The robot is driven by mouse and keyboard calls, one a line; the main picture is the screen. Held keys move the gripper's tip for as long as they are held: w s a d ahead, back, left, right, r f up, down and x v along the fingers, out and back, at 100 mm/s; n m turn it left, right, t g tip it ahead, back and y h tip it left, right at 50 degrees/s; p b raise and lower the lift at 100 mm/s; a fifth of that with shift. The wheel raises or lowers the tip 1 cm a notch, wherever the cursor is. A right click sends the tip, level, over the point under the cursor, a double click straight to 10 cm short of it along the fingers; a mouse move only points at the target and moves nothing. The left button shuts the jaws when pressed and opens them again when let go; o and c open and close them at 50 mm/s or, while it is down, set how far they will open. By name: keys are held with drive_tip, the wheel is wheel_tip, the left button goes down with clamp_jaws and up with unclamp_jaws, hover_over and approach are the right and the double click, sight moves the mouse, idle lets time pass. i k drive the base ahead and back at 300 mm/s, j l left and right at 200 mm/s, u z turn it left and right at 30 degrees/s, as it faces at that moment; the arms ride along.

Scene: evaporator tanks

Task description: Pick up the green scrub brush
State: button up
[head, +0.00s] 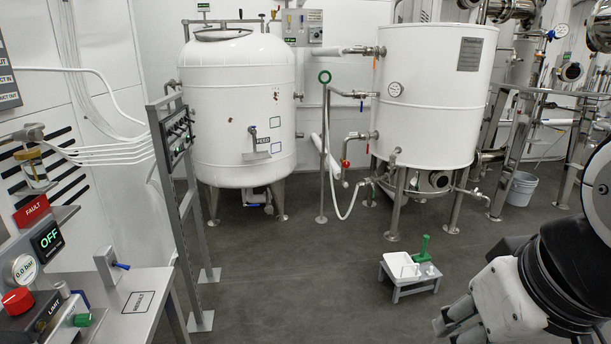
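The green scrub brush (422,249) stands with its handle up on a small low grey stool (419,290) on the floor, right of centre in the head view. It is beside a white tray (401,265) on the same stool. My arm, black and white, comes in at the lower right. Grey parts that look like the end of my gripper (455,316) show at the bottom edge, in front of the stool in the picture and apart from the brush. The rest of it is cut off or hidden, so its opening cannot be judged.
Two white tanks (238,105) on legs stand behind the stool, with pipes and a hanging white hose (352,195). A control bench (140,305) and a metal-framed panel (180,140) are at left. A bucket (521,188) stands at right. The dark floor around the stool is clear.

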sight(423, 258)
drive_tip(key=i, duration=1.9)
drive_tip(key=i+z, duration=0.25)
drive_tip(key=i, duration=0.2)
drive_tip(key=i+j+z, duration=0.3)
drive_tip(key=i, duration=0.15)
drive_tip(key=i+j+z, duration=0.25)
drive_tip(key=i, duration=0.2)
drive_tip(key=i+j+z, duration=0.25)
drive_tip(key=i+j, duration=0.05)
drive_tip(key=i, duration=0.15)
